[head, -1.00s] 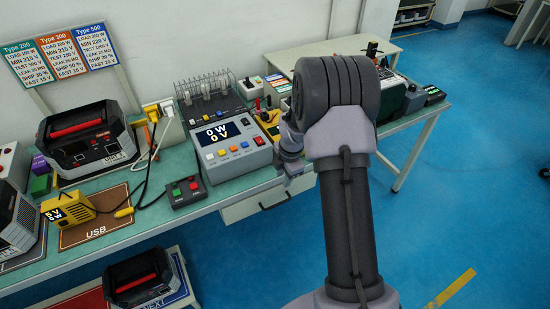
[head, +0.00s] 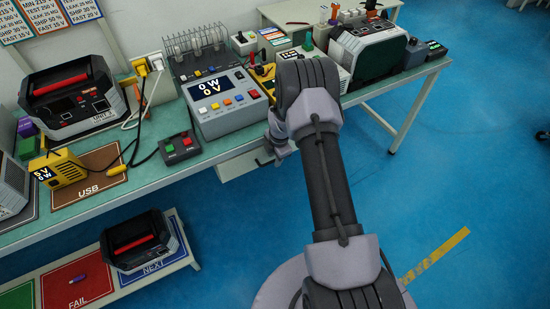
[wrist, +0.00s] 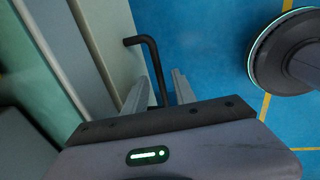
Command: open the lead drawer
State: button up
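The drawer (head: 236,167) has a pale front and sits under the bench's front edge, partly hidden by my arm in the head view. In the wrist view its pale front (wrist: 108,35) is at the left, and a black bent bar handle (wrist: 151,58) stands out from it. My gripper (wrist: 158,88) is open, its two fingers on either side of the handle's lower part. I cannot tell whether either finger touches it. In the head view my gripper's fingers are hidden at the drawer. The drawer looks closed.
The green bench (head: 228,143) carries a load meter (head: 222,103), a red-and-green button box (head: 180,148) and several units. A low shelf (head: 190,262) holds a black unit (head: 137,242). Blue floor (head: 460,170) is free at the right.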

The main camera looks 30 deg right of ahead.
grip_shut()
dwell(1.4)
